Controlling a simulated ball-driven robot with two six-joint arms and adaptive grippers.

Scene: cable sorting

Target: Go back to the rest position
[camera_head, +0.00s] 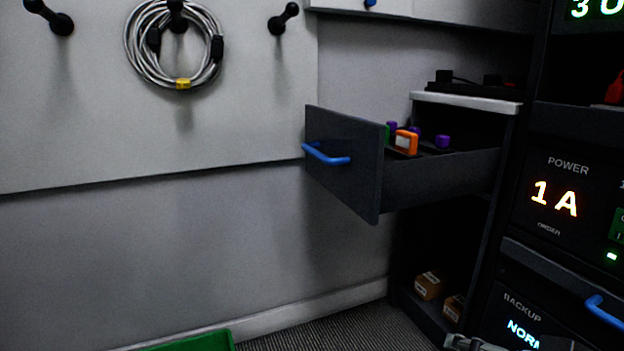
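The task names no object. A grey mechanical part that looks like my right gripper (474,343) just shows at the bottom edge, right of the middle. Most of it is cut off, so I cannot tell whether it is open or shut. It is low in front of the dark cabinet, apart from the open drawer. My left gripper is not in view.
A dark drawer (343,168) with a blue handle (325,154) stands open, holding an orange item (406,142) and purple items. A coiled grey cable (136,62) hangs on a wall peg. Rack panels (568,165) stand right; a green container (190,343) is low left.

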